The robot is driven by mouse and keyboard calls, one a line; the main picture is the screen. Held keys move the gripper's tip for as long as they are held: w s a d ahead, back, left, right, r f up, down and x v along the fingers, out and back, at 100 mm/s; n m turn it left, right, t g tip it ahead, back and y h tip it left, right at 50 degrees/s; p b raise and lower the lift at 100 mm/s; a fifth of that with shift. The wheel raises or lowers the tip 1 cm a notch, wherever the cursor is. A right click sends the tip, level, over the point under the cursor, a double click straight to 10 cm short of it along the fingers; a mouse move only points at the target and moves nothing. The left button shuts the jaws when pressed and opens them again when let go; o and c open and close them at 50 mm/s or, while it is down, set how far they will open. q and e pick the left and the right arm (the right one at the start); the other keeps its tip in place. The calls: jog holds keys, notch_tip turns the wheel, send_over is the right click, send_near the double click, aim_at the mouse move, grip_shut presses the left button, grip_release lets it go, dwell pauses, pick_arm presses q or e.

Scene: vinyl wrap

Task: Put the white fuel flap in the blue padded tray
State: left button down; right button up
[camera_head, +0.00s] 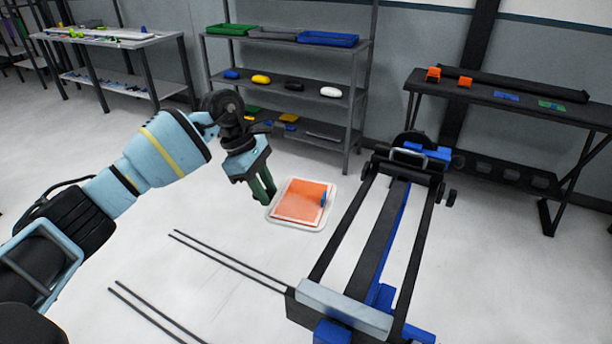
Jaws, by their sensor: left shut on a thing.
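The white fuel flap (273,214) shows as a rounded white plate, its face mostly covered by an orange sheet (300,203). A small blue piece sits at its right edge. My left gripper (264,196) is at the flap's left edge, dark fingers pointing down, and is shut on it; the exact contact is hard to see. A blue tray (328,39) stands at the right end of the top shelf of the grey rack; its inside padding cannot be made out. My right gripper is not in view.
The grey rack (285,92) also bears a green tray (231,29), a dark tray and several coloured pieces. A long black and blue frame (395,210) stands at right. A dark table (520,100) is at far right, a workbench at far left. Pale floor lies open between.

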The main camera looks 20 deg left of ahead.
pick_arm(q)
jog(key=s+a+f+m, duration=0.1)
jog(key=s+a+f, duration=0.15)
jog(key=a, duration=0.35)
jog(key=s+a+f, duration=0.2)
jog(key=s+a, duration=0.1)
jog(key=a, duration=0.3)
jog(key=s+d+f+m+g+y, duration=0.1)
jog(key=s+d+f+m+g, duration=0.15)
jog(key=s+f+m, duration=0.65)
jog(key=s+d+f+m+g+y+p, duration=0.2)
jog(key=s+d+f+m+y, duration=0.15)
jog(key=s+d+m, duration=0.65)
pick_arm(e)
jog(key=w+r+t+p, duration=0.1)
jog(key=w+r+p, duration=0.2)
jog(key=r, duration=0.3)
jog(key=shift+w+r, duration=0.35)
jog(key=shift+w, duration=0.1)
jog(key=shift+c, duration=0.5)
pick_arm(q)
jog(key=s+d+r+n, duration=0.1)
jog(key=d+r, duration=0.3)
jog(key=r, duration=0.1)
jog(key=shift+s+d+n, duration=0.15)
jog(key=shift+s+n, duration=0.05)
jog(key=shift+n, duration=0.1)
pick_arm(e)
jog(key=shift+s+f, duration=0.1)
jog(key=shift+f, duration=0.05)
